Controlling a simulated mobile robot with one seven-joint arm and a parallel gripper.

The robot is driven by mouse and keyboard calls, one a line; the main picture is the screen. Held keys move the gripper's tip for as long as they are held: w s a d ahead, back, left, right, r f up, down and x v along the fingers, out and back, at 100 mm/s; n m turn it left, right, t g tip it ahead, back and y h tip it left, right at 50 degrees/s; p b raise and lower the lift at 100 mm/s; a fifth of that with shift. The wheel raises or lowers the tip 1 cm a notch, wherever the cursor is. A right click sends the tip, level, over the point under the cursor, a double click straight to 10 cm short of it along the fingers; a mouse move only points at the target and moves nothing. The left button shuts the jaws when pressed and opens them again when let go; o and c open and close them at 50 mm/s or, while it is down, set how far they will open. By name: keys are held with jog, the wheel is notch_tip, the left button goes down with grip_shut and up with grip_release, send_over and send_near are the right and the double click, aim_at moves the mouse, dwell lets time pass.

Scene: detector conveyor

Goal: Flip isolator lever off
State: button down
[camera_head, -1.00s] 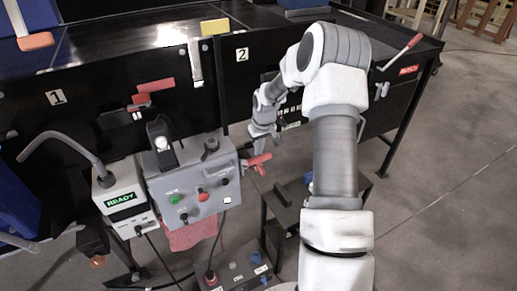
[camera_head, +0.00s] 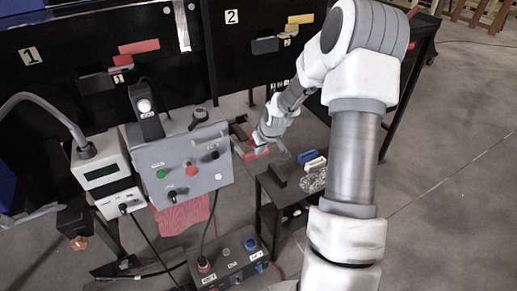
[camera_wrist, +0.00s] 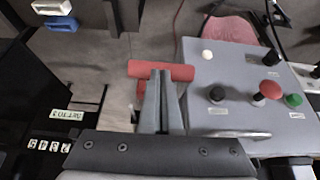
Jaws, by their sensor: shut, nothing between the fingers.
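The grey control box (camera_head: 182,158) carries a red-handled lever (camera_head: 257,153) on its right side. I take this for the isolator lever. In the wrist view its red bar (camera_wrist: 178,72) lies crosswise at the fingertips, with the box (camera_wrist: 240,85) to the right. My gripper (camera_head: 262,138) is shut and empty, right at the lever in the head view. In the wrist view the closed fingers (camera_wrist: 161,78) overlap the middle of the bar and hide part of it. Whether they touch it I cannot tell.
A white display unit (camera_head: 103,178) stands left of the box. A low black stand (camera_head: 265,195) is below and right of the lever, with blue and white parts on it. A floor control box (camera_head: 232,262) with cables is in front. Open floor (camera_head: 450,200) lies right.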

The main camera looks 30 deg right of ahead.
notch_tip(320, 180, down, 16)
jog(key=w+t+b, duration=0.1)
jog(key=t+b, duration=0.6)
jog(key=b, duration=1.3)
jog(key=shift+w+t, duration=0.3)
jog(key=shift+a, duration=0.1)
jog(key=shift+s+r, duration=0.1)
